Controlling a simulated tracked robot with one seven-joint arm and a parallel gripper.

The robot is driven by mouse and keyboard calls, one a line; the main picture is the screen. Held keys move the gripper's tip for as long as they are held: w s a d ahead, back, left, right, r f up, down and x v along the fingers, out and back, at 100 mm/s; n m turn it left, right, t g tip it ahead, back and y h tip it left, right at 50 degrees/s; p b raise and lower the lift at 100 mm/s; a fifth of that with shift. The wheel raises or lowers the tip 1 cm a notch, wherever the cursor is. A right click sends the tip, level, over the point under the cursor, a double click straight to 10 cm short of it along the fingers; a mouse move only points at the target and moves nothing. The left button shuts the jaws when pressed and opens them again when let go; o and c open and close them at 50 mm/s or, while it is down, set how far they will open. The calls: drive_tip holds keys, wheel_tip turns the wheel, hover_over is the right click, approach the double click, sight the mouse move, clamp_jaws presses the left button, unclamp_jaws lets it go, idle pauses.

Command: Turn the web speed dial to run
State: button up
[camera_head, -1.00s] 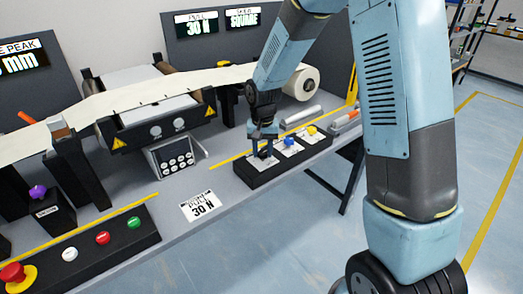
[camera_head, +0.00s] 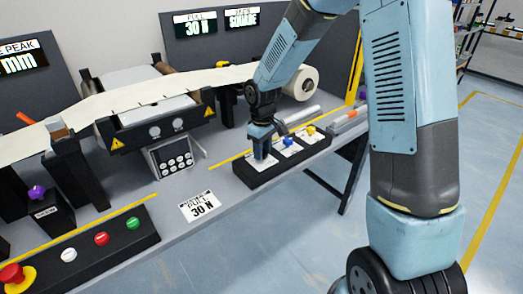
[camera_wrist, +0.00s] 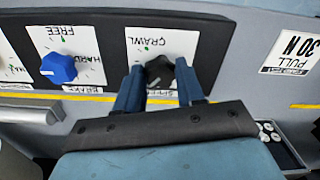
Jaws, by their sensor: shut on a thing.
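The web speed dial (camera_wrist: 160,75) is a black knob on a white plate in the wrist view. The plate reads "CRAWL" on one edge and a partly hidden word like "SPEED" on another. My gripper (camera_wrist: 159,67) has one finger on each side of the knob and is shut on it. In the head view my gripper (camera_head: 262,156) points down at the near-left plate of the black dial panel (camera_head: 262,179) and hides the knob. I cannot read which mark the knob points to.
A blue dial (camera_head: 288,142) and a yellow dial (camera_head: 311,129) stand farther along the same panel. A "PULL 30 N" card (camera_head: 199,206) lies on the bench to the left. A button box (camera_head: 102,254) is at the lower left. A paper roll (camera_head: 302,83) hangs behind.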

drive_tip(key=shift+n, duration=0.8)
drive_tip(key=shift+a, duration=0.1)
drive_tip(key=o, duration=1)
drive_tip(key=shift+o, duration=0.2)
wheel_tip(320, 180, up, 14)
drive_tip(key=shift+f, duration=0.2)
